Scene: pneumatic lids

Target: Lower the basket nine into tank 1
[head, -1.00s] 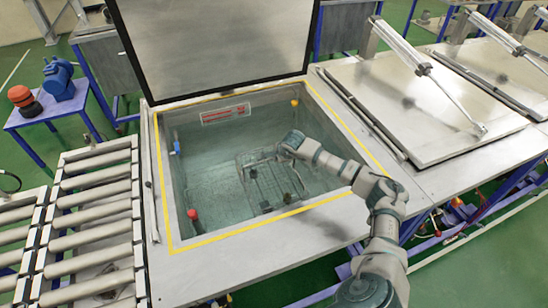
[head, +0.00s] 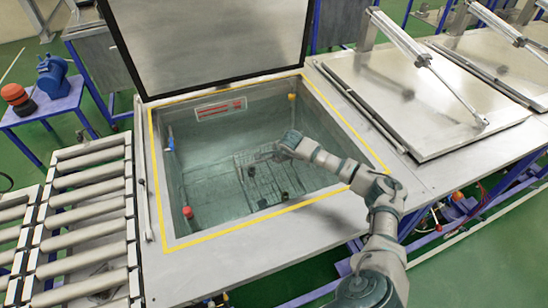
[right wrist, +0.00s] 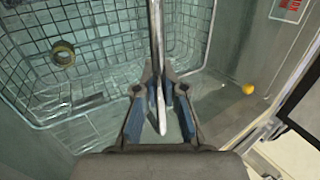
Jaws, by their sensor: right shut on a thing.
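Tank 1 (head: 158,190) is an open, square tank with a yellow-edged rim and greenish water inside. The wire basket (head: 262,184) is down inside the tank, with small dark parts in it. Its mesh also shows in the right wrist view (right wrist: 108,70), with a brownish ring-shaped part (right wrist: 62,54) in it. My right gripper (head: 262,156) reaches into the tank over the basket. In the right wrist view it is shut on the basket's bar-like handle (right wrist: 156,30). Whether the basket touches the tank floor I cannot tell. My left gripper is out of view.
The tank's lid (head: 215,45) stands raised at the back. A roller conveyor (head: 90,215) adjoins at the left. A closed lid with a cylinder (head: 425,100) lies at the right. A red knob (head: 187,212) and a yellow knob (head: 292,97) sit on the inner tank walls.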

